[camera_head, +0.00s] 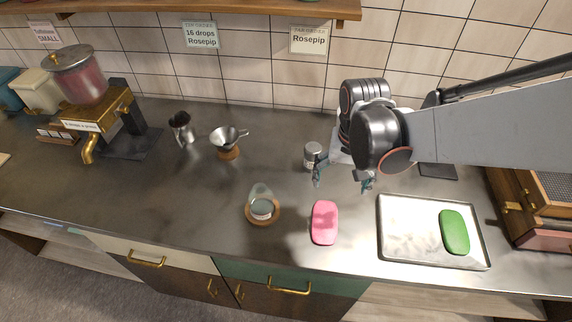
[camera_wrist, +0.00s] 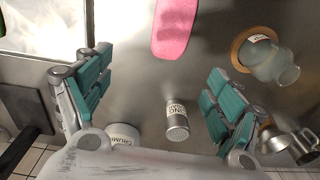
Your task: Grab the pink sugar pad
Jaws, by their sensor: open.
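The pink sugar pad (camera_head: 324,222) lies flat on the grey counter, near its front edge, left of the metal tray. It also shows in the wrist view (camera_wrist: 174,28) at the top centre, partly cut off by the frame edge. My gripper (camera_head: 343,182) hangs above the counter, behind the pad and apart from it. In the wrist view my gripper (camera_wrist: 150,100) has its teal-padded fingers spread wide, with nothing held between them.
A metal tray (camera_head: 405,251) with a green pad (camera_head: 454,232) lies to the right. A glass vessel (camera_head: 261,202) on a round wooden coaster stands left of the pad. A small labelled shaker (camera_head: 312,155) stands behind. The counter around the pink pad is clear.

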